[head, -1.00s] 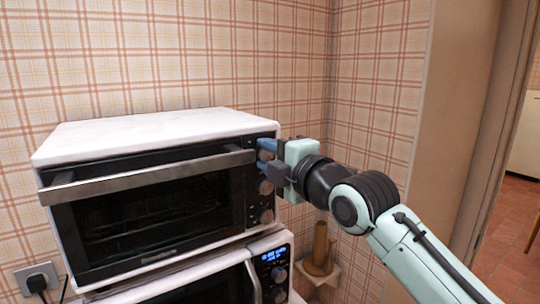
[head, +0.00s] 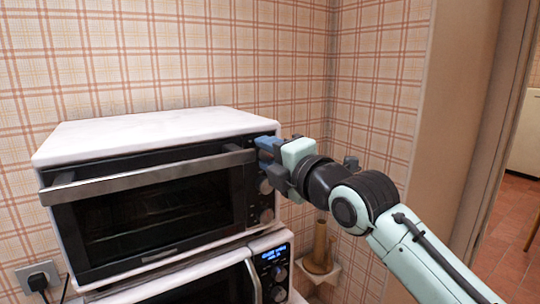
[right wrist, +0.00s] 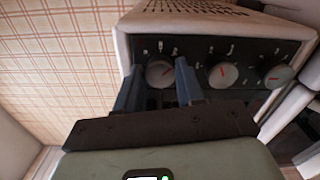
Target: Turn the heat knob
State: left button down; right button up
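The toaster oven (head: 150,128) has a white top and a dark front with a column of knobs at its right side. My right gripper (head: 264,150) is at the uppermost knob, hiding it in the head view. In the right wrist view, my right gripper (right wrist: 157,80) has its two blue fingers apart, one on each side of that knob (right wrist: 159,74), with small gaps visible. This knob is round and grey with a red mark. The middle knob (right wrist: 223,75) and the lowest knob (right wrist: 277,77) are free. Which one is the heat knob I cannot tell. My left gripper is not in view.
A microwave (head: 205,285) with a lit display stands beneath the oven. The oven's metal door handle (head: 150,175) sticks out at the front. A brown wooden object (head: 319,250) stands in the corner to the right. A plug (head: 38,280) is in the wall at lower left.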

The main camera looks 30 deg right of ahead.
dwell(0.3)
jog(key=shift+s, duration=0.35)
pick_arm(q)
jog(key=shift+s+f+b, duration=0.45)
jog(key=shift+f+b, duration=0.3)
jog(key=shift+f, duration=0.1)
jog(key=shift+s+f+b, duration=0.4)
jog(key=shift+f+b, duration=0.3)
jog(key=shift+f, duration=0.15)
pick_arm(e)
jog(key=s+d, duration=0.1)
jog(key=s, duration=1.1)
jog(key=shift+s, duration=0.35)
jog(key=shift+w, duration=0.1)
